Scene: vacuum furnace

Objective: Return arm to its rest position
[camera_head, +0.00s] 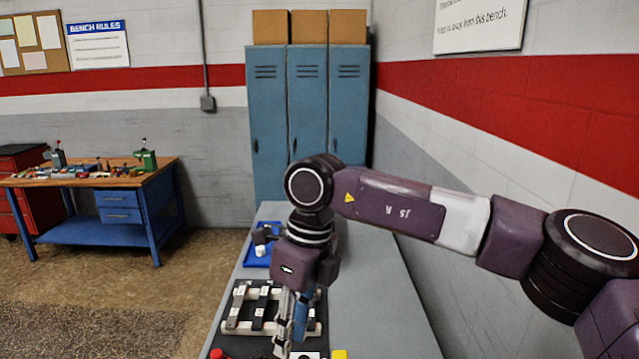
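My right arm (400,207) comes in from the right and reaches over the grey bench, with its wrist bent downward. My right gripper (289,325) points down at the near part of the bench, in front of the rack. Its fingers show edge-on, with a blue part beside them, so I cannot tell whether they are open or shut or hold anything. My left arm and gripper are not in view.
The grey bench (375,300) runs along the right wall. A white-and-dark rack (233,322), a blue tray (252,259), a red item (217,354) and a yellow item (339,354) are on it. Blue lockers (268,130) stand behind. A workbench (105,233) stands left; floor between is clear.

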